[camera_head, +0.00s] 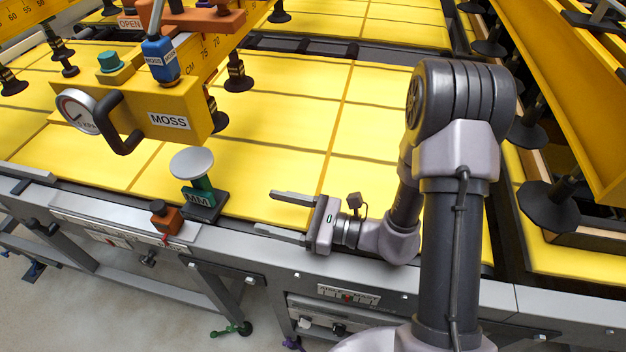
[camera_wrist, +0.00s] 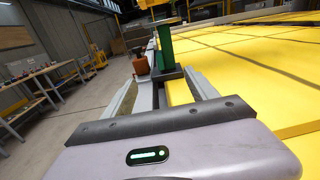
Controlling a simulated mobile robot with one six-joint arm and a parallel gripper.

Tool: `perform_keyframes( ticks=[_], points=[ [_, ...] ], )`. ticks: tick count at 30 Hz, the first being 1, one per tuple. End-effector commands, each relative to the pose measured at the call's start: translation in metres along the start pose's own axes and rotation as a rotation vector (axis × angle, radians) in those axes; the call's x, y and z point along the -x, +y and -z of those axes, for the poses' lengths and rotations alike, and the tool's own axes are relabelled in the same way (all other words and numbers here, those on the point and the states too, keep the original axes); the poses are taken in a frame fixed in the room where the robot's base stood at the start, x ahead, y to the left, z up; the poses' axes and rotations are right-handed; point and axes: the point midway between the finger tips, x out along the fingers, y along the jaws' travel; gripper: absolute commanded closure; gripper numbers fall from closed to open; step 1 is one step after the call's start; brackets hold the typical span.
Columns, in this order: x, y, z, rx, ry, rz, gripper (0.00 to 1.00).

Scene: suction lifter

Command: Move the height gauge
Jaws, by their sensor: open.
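An orange block (camera_head: 167,218) with a dark knob sits on the rail just left of the gauge. The yellow lifter body marked MOSS (camera_head: 150,112), with a black handle (camera_head: 120,130), hangs close behind and above. Yellow panels (camera_head: 285,165) behind my gripper are clear.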

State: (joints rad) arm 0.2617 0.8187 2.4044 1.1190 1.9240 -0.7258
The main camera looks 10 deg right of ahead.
Motion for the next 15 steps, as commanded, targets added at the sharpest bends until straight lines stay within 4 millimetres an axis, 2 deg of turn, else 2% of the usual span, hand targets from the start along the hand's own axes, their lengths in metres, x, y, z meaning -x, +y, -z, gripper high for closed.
perform_keyframes(
  ticks=[5,15],
  points=[
    [0.0019,-0.0067,0.0065,-0.024,-0.004,0.039,0.33],
    [0.0019,-0.0068,0.0067,-0.024,-0.004,0.039,0.33]
  ],
)
